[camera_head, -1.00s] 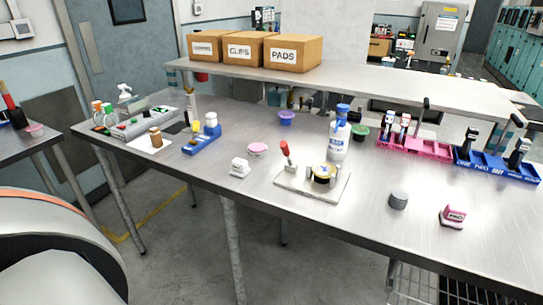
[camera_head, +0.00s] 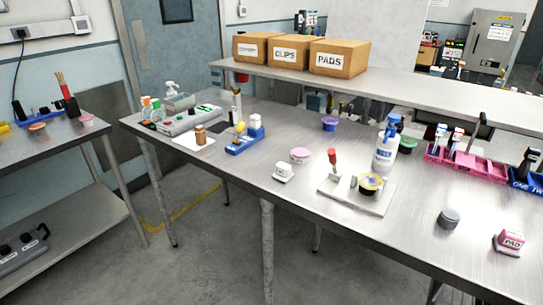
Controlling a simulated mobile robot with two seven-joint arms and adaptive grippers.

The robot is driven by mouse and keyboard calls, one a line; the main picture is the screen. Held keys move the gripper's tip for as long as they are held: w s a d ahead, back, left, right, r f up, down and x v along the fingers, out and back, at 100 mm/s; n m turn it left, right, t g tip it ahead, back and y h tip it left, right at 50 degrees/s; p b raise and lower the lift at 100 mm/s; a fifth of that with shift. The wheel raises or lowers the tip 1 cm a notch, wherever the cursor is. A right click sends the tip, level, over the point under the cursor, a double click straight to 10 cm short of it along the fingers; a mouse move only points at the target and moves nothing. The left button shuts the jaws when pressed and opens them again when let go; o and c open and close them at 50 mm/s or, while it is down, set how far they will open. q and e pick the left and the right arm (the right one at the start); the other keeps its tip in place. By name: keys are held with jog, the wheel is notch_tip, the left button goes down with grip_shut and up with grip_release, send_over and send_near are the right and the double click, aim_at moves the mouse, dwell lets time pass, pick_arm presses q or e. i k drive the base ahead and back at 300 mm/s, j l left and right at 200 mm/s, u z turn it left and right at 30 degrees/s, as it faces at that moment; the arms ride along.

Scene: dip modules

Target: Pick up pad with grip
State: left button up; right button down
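A small pink and white block marked PAD (camera_head: 509,242) sits at the right front of the steel table, near the right edge of the view. It seems to have a white base and a pink upper part; I cannot make out a separate grip. A small white block (camera_head: 283,172) sits near the front edge at the table's middle. Neither of my grippers shows in the head view.
Boxes stand on the shelf (camera_head: 400,92). Bare tabletop surrounds the PAD block.

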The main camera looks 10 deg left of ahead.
aim_at(509, 242)
jog(key=z, duration=1.4)
